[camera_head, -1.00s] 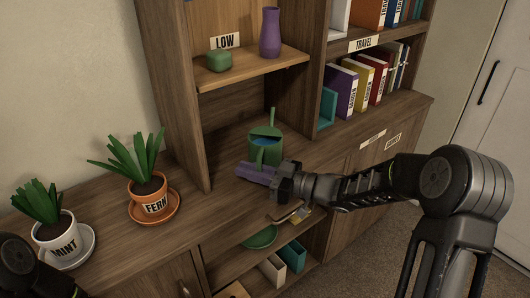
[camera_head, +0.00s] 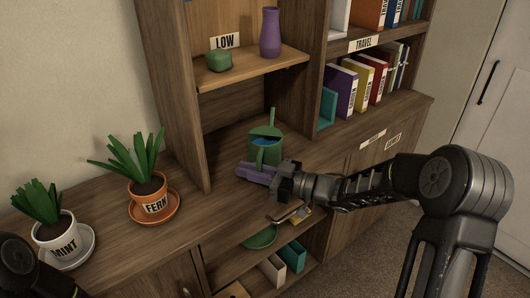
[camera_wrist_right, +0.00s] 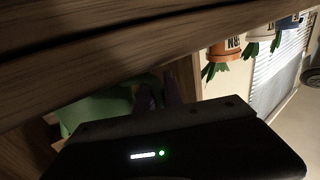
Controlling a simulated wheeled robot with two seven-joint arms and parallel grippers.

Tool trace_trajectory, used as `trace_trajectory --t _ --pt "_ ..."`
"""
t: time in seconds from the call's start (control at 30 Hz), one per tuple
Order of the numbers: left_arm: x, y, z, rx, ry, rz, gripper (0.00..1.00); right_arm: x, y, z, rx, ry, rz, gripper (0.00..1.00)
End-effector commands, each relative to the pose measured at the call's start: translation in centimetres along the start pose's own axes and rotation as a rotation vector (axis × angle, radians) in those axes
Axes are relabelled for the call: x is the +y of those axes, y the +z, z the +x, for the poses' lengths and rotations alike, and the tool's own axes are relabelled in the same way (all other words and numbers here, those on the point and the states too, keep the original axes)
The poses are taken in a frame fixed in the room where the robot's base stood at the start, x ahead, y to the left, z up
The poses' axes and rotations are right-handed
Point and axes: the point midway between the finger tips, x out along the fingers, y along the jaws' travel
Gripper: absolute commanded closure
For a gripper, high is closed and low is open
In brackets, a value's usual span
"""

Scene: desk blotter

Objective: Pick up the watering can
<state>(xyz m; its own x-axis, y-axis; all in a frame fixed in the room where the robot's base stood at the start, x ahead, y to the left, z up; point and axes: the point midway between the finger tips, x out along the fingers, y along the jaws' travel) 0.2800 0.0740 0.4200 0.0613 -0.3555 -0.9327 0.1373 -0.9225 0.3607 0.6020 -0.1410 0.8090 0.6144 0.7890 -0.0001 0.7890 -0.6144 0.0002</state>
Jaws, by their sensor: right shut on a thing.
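The exact grip is small in the head view. In the right wrist view, the purple fingers (camera_wrist_right: 158,92) lie beside part of the green can (camera_wrist_right: 95,112), and the dark gripper body hides much of it. My left gripper is not in view; only a dark part of my left arm shows at the lower left.
A fern pot (camera_head: 151,192) and a mint pot (camera_head: 59,240) stand on saucers at the left of the counter. Books (camera_head: 361,84) fill the right shelves.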

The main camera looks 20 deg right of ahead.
Motion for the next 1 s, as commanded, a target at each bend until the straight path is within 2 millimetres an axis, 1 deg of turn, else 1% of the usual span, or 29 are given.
trace_trajectory --t 0.63,0.83,1.0 --pt "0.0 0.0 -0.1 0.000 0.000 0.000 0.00 0.0 -0.5 0.0 0.003 -0.001 -0.003 1.00" --pt "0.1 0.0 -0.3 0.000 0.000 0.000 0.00 0.0 -1.3 0.0 0.003 -0.001 -0.004 1.00" --pt "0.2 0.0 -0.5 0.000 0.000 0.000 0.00 0.0 -2.5 0.0 0.003 0.000 -0.005 1.00"
